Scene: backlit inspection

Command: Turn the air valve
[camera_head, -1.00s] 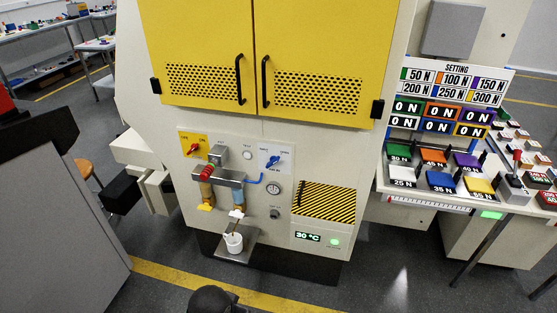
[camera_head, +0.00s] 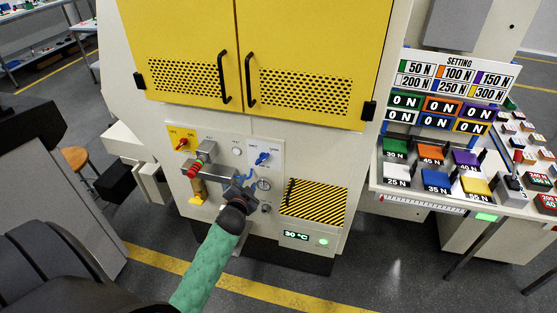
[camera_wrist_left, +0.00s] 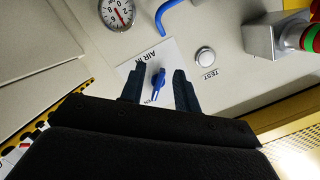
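The air valve is a small blue handle (camera_head: 263,158) on a white label plate on the machine's front panel. In the left wrist view the handle (camera_wrist_left: 158,80) shows beside the lettering "AIR IN". My left gripper (camera_head: 241,181) is just below the valve in the head view. In the wrist view its two dark fingers (camera_wrist_left: 159,72) are apart, one to each side of the blue handle, with gaps showing on both sides. Whether they reach to the handle's depth I cannot tell. My right gripper is not in view.
A red knob on a yellow plate (camera_head: 174,132) sits left of the valve. A grey pipe block (camera_head: 200,170), a TEST button (camera_wrist_left: 205,56) and a gauge (camera_wrist_left: 117,13) are close by. A striped ledge (camera_head: 312,202) lies right. My arm hides the white cup's place.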

